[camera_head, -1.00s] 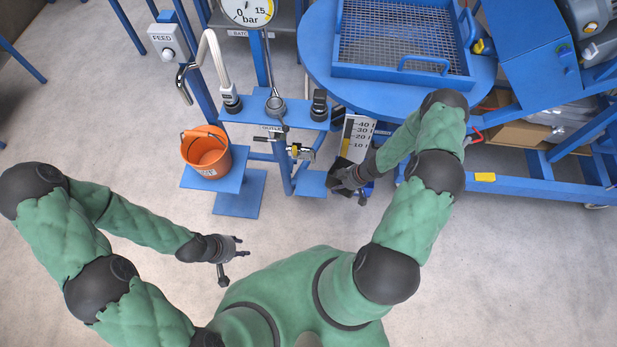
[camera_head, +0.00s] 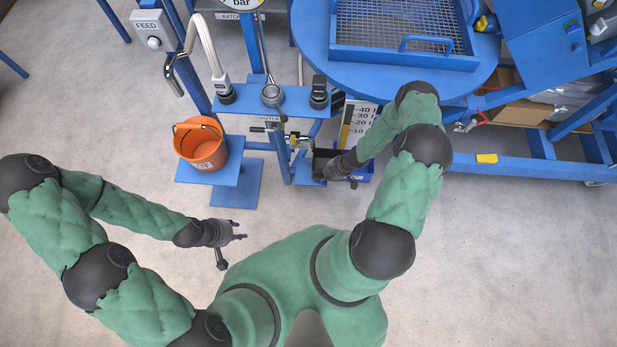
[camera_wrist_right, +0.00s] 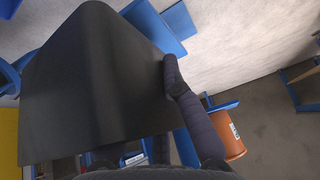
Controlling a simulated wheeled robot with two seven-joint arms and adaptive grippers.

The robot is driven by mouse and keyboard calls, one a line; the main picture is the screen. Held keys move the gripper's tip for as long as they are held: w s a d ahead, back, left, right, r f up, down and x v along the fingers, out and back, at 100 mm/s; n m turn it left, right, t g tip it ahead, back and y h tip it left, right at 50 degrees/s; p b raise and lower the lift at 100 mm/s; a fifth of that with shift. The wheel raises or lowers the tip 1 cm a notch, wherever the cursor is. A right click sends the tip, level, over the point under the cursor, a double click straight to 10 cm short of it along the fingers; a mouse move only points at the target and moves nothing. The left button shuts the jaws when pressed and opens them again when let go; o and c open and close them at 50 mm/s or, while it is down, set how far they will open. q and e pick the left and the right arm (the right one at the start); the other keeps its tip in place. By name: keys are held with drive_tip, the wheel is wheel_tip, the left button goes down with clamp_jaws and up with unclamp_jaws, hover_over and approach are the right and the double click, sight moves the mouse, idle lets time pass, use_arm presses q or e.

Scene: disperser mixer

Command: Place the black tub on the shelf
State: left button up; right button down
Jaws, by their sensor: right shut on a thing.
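The black tub (camera_head: 323,158) is at my right gripper (camera_head: 340,170), beside the low blue shelf (camera_head: 304,174) of the stand and in front of the scale board. In the right wrist view the tub (camera_wrist_right: 100,85) fills the left half, with a dark finger against its wall. My right gripper is shut on it. I cannot tell whether the tub touches the shelf. My left gripper (camera_head: 232,240) is empty, with its fingers spread, over the floor in front of the stand.
An orange bucket (camera_head: 201,145) stands on a blue plate left of the tub. A valve (camera_head: 298,142) sits close behind the tub. A blue bin (camera_head: 366,172) is right of it. A round blue table (camera_head: 310,40) with a sieve tray stands behind. The floor in front is clear.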

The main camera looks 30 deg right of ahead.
drive_tip(key=w+a, duration=0.2)
drive_tip(key=a, duration=0.1)
drive_tip(key=w+a+b, duration=0.1)
drive_tip(key=a, duration=0.1)
drive_tip(key=shift+w+a, duration=0.2)
wheel_tip(320, 180, down, 4)
drive_tip(key=shift+r+b, duration=0.2)
drive_tip(key=shift+b, duration=0.75)
drive_tip(key=c, duration=1.4)
unclamp_jaws()
drive_tip(key=shift+r, duration=0.1)
